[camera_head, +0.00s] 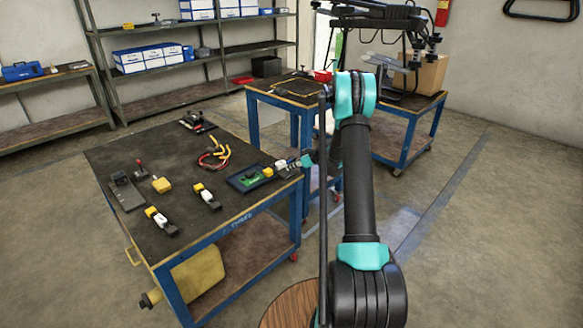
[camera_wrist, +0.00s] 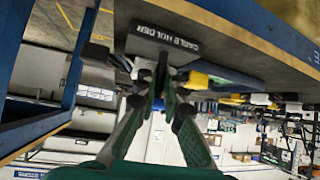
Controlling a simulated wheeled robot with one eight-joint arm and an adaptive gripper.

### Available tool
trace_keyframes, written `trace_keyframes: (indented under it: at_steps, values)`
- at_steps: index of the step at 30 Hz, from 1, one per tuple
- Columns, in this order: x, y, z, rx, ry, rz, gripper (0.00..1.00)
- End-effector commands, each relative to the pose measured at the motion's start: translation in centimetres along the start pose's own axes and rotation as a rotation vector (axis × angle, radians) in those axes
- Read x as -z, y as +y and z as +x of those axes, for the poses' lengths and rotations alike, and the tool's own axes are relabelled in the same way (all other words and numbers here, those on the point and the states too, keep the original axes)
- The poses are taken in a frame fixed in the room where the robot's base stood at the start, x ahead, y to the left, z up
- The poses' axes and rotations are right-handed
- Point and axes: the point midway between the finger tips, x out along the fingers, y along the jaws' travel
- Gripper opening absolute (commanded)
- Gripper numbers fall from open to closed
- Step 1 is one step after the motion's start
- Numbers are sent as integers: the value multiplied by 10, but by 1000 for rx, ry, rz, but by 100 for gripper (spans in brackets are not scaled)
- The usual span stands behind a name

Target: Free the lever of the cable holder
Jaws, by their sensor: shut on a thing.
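In the wrist view the cable holder (camera_wrist: 200,50) is a dark block with a white "CABLE HOLDER" label, appearing upside down at the table edge. My gripper (camera_wrist: 160,75) is at the holder, its two green-and-black fingers closed on a small grey part that looks like the lever (camera_wrist: 146,66). The fingers hide most of that part, so I cannot tell its angle. In the head view my gripper (camera_head: 302,161) is at the right edge of the near workbench, beside the holder (camera_head: 287,169). A yellow piece (camera_wrist: 197,80) shows right of the fingers.
The near workbench (camera_head: 130,160) carries a green circuit board (camera_head: 245,180), red and yellow cables (camera_head: 217,157), and several yellow-and-white connectors. A second blue bench (camera_head: 300,97) stands behind. Floor right of my arm is clear.

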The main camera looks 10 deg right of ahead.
Motion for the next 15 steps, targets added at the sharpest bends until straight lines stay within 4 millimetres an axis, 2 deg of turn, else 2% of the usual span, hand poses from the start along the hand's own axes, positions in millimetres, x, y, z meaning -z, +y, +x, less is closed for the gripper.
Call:
trace_keyframes:
  at_steps: [2, 3, 8, 15]
  values:
    - [-1, 0, 0, 0, -1, 0, 0]
    - [-1, 0, 0, 0, -1, 0, 11]
    - [0, 0, 0, 0, -1, 0, 30]
    - [0, 0, 0, 0, -1, 0, 30]
